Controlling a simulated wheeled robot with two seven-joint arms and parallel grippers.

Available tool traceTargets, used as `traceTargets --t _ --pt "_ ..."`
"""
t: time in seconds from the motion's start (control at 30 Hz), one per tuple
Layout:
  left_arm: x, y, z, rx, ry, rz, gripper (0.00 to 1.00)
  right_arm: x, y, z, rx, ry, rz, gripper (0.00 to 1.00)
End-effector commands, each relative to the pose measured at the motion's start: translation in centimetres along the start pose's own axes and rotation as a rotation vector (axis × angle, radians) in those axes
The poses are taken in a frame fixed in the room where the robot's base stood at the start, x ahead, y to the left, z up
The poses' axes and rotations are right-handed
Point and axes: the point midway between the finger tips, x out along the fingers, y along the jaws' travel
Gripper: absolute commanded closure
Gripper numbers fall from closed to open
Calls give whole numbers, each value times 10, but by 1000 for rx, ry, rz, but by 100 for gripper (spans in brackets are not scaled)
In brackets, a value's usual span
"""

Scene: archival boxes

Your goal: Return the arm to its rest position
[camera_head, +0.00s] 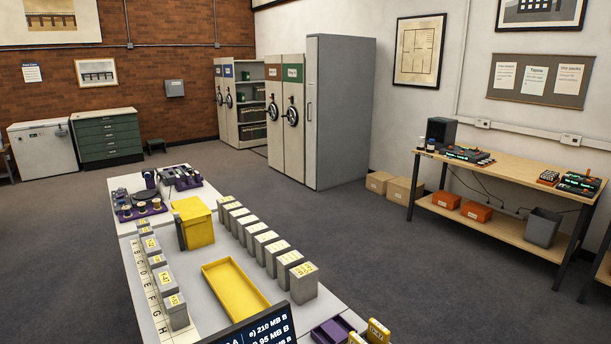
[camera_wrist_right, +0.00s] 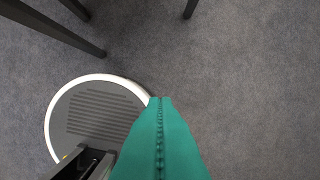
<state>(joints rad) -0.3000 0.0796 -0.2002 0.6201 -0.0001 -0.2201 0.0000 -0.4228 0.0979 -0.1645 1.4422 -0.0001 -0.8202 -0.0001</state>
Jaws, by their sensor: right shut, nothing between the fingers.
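My right gripper (camera_wrist_right: 161,101) shows in the right wrist view. Its green fingers are pressed together along a toothed seam, with nothing between them. It hangs over bare grey carpet (camera_wrist_right: 245,85), beside my round base. Neither arm nor gripper shows in the head view, and my left gripper is in no view.
A white table (camera_head: 205,275) in the head view holds grey boxes (camera_head: 265,245) in two rows, a yellow tray (camera_head: 236,289) and a yellow box (camera_head: 193,222). A screen (camera_head: 262,328) stands at its near edge. Dark legs (camera_wrist_right: 60,30) are near the right gripper. A wooden bench (camera_head: 510,185) is at right.

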Motion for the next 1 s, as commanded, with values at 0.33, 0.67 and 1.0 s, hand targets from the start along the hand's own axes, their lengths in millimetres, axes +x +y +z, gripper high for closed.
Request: traceTargets --t 0.33,0.67,1.0 --pt "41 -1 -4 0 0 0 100 132 5 -138 -17 79 7 100" --pt "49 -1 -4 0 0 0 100 151 6 -187 -24 98 9 100" --pt "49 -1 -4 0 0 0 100 151 6 -187 -24 98 9 100"
